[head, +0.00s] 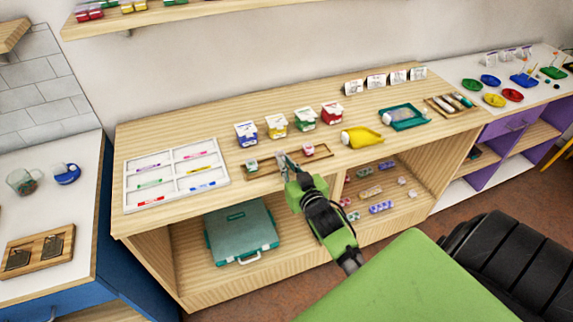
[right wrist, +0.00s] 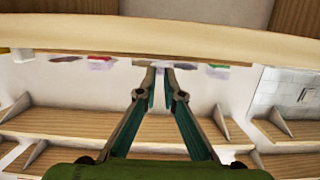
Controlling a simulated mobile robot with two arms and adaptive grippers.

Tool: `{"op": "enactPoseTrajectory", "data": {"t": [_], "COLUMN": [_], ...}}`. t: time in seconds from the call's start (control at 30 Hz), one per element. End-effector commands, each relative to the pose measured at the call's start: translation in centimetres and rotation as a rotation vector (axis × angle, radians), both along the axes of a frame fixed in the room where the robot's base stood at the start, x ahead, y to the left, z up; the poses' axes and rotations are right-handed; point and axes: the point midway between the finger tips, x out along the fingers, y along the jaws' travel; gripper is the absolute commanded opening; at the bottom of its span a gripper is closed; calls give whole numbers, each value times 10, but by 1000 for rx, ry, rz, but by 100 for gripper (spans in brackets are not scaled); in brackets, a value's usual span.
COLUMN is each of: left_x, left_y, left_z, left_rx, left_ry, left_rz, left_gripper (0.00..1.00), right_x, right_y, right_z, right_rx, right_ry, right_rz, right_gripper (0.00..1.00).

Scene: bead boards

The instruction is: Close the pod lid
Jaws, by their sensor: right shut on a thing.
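My right gripper (head: 281,158) is low over the wooden tray (head: 268,169) on the light wood counter. Its fingers are closed together on something small, which they mostly hide. The fingertips also meet in the right wrist view (right wrist: 160,66), where what they hold is too small to make out. A small pod with green on it (head: 251,165) sits at the tray's left end, left of the gripper. A small pink pod (head: 308,150) sits toward the tray's right end, right of the gripper. I cannot tell which lid is open. My left gripper is not in view.
Several small coloured boxes (head: 304,117) stand behind the tray. A yellow scoop (head: 361,138) and teal tray (head: 421,124) are to the right. A teal case (head: 240,235) sits on the shelf below.

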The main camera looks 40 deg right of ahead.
Motion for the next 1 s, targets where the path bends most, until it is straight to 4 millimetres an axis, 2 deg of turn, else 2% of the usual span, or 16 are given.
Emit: {"op": "enactPoseTrajectory", "data": {"t": [0.07, 0.1, 0.13, 0.47, 0.57, 0.67, 1.0], "left_x": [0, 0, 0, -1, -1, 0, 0], "left_y": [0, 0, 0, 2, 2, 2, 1], "left_z": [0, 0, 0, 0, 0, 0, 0], "left_rx": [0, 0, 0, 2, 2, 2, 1], "left_ry": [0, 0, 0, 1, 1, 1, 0], "left_rz": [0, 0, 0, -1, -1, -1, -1], "left_gripper": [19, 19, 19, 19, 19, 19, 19], "right_x": [0, 0, 0, 0, -6, -19, -87], "right_y": [0, 0, 0, 0, 2, 5, 21], "right_z": [0, 0, 0, 0, 0, 1, 16], "right_rx": [0, 0, 0, 1, 2, 2, 2], "right_ry": [1, 1, 1, 1, 3, 5, 3], "right_rz": [0, 0, 0, 0, 0, 0, 0], "right_gripper": [0, 18, 26, 26, 26, 26, 26]}}
